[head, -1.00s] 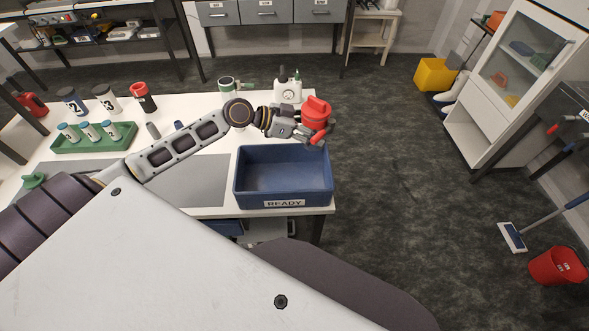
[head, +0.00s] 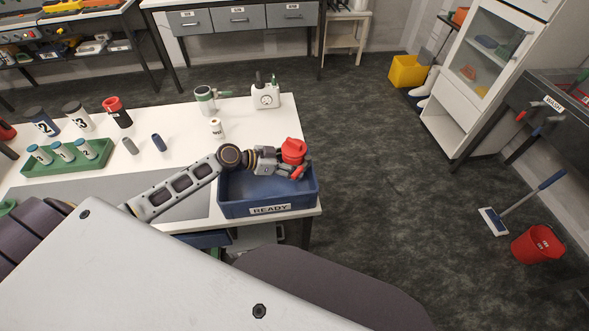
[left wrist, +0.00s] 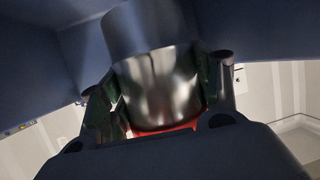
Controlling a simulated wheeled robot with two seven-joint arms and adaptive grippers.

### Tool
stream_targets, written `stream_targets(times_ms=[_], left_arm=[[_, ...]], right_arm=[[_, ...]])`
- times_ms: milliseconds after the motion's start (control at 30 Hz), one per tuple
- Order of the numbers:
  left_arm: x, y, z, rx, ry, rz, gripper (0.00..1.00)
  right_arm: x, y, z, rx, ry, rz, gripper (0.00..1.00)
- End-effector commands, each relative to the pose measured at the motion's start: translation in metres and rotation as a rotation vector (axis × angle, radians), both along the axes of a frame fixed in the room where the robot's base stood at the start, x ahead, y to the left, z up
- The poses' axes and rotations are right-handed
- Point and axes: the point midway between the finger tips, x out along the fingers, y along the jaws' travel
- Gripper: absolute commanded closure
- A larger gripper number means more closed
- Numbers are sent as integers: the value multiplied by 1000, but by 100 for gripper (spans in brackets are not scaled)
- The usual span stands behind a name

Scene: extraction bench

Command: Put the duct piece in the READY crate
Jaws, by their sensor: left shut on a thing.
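The duct piece (head: 293,150), red on top in the head view, is held in my left gripper (head: 287,168). In the left wrist view a shiny metal cylinder (left wrist: 160,85) with a red edge sits between the fingers. The blue READY crate (head: 233,208) stands at the table's front right corner with its label facing me. My left gripper is shut on the piece at the crate's rear right part, seemingly over the opening. The arm hides some of the crate's inside. Whether the piece touches the crate I cannot tell. My right gripper is not in view.
On the white table (head: 180,150) stand a green rack (head: 40,167) of vials, several jars, a small white bottle (head: 216,127) and a white device (head: 265,97). Grey floor lies open to the right. A red bucket (head: 537,245) and broom are farther right.

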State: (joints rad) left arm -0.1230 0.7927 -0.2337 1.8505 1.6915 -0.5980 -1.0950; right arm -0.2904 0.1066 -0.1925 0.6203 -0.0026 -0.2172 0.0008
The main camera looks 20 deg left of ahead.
Motion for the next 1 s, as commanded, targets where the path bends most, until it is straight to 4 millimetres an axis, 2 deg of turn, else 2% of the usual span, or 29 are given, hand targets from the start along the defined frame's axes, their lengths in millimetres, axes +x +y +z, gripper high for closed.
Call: stream_targets(times_ms=[400, 800, 1000], left_arm=[[1, 0, -2, -1, -2, 1, 68], [1, 0, -37, -2, 0, 2, 68], [0, 0, -39, -1, -2, 1, 68]], right_arm=[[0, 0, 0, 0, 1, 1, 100], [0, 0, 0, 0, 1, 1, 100], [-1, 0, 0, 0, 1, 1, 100]])
